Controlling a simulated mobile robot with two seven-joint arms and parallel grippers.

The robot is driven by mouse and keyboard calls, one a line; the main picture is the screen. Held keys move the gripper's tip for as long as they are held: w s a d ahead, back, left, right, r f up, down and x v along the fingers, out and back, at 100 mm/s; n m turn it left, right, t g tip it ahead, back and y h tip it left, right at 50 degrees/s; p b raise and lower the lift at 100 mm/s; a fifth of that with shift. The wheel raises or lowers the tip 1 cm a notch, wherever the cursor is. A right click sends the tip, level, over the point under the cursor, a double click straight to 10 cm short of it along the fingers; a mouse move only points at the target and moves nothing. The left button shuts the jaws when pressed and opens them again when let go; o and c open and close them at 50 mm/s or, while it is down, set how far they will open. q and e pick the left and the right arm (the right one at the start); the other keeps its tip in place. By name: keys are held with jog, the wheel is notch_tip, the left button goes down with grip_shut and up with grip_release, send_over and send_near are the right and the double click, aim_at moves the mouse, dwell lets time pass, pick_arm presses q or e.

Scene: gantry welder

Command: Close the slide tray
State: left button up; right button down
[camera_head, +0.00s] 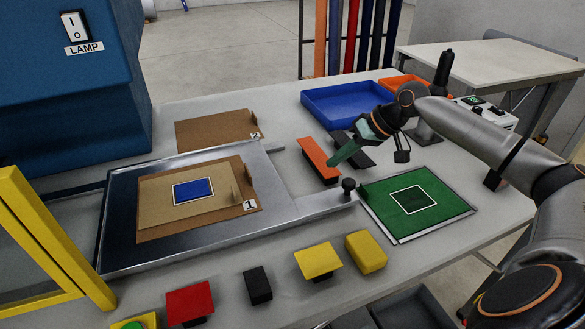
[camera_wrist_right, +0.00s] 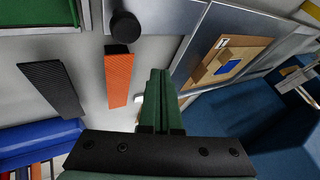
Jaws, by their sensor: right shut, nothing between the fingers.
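The slide tray (camera_head: 120,255) is a metal frame pulled out on the table in front of the blue machine. It carries a brown fixture marked 1 (camera_head: 250,204) with a blue plate (camera_head: 193,190). A metal bar on its right side ends in a black knob handle (camera_head: 348,186). The knob (camera_wrist_right: 125,27) and the tray (camera_wrist_right: 192,45) also show in the right wrist view. My right gripper (camera_head: 332,163) has green fingers, shut and empty, above the table near the knob and orange block, apart from the knob. The fingers show in the wrist view (camera_wrist_right: 160,75). My left gripper is not in view.
An orange block (camera_head: 318,158) and a black block (camera_head: 352,150) stand near the gripper. A green mat (camera_head: 420,205) lies right of the knob, a blue bin (camera_head: 345,103) behind. Yellow, black and red blocks line the front. A yellow frame (camera_head: 40,235) stands left.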

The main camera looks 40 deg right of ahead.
jog(key=p+x, duration=0.1)
jog(key=x, duration=0.7)
jog(key=shift+a+f, duration=0.2)
jog(key=shift+f, duration=0.1)
jog(key=a, duration=0.2)
jog(key=w+a, duration=0.1)
jog(key=shift+w+f+p, duration=0.1)
jog(key=shift+f+p, duration=0.15)
jog(key=shift+p, duration=0.15)
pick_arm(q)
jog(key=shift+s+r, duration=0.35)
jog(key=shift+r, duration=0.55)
pick_arm(e)
jog(key=shift+w+a+f, duration=0.1)
jog(key=shift+a, duration=0.45)
jog(key=shift+w+a, duration=0.1)
